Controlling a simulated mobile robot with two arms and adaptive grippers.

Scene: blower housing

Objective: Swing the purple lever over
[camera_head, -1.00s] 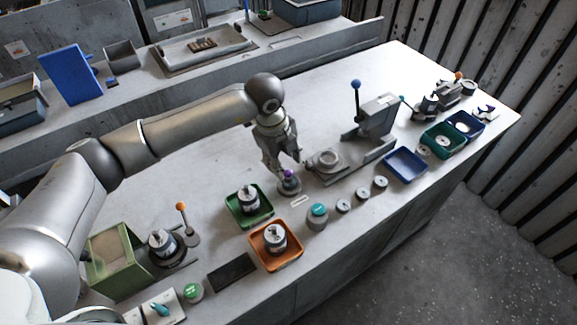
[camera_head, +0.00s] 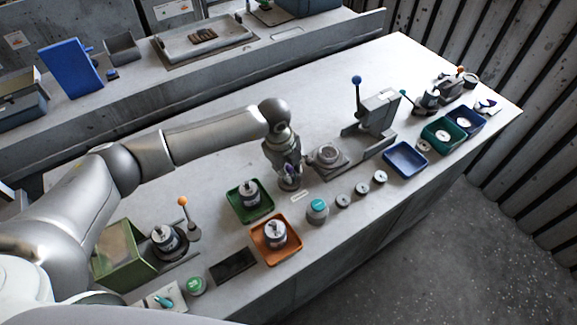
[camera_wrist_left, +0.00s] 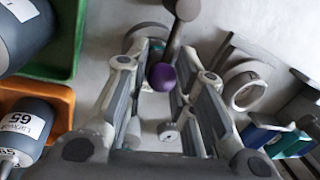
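The purple lever's ball knob (camera_head: 290,169) shows at the middle of the bench, and its round grey base (camera_head: 289,184) sits just below my left gripper. My left gripper (camera_head: 288,173) points down over the lever and partly hides it. My right gripper is out of view.
A grey round fixture (camera_head: 327,155) stands close right of the lever, before a press with a blue-knobbed lever (camera_head: 357,80). Green (camera_head: 241,211) and orange (camera_head: 263,252) trays with motors lie in front left. A teal-topped cylinder (camera_head: 317,210) stands in front. Bench behind is clear.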

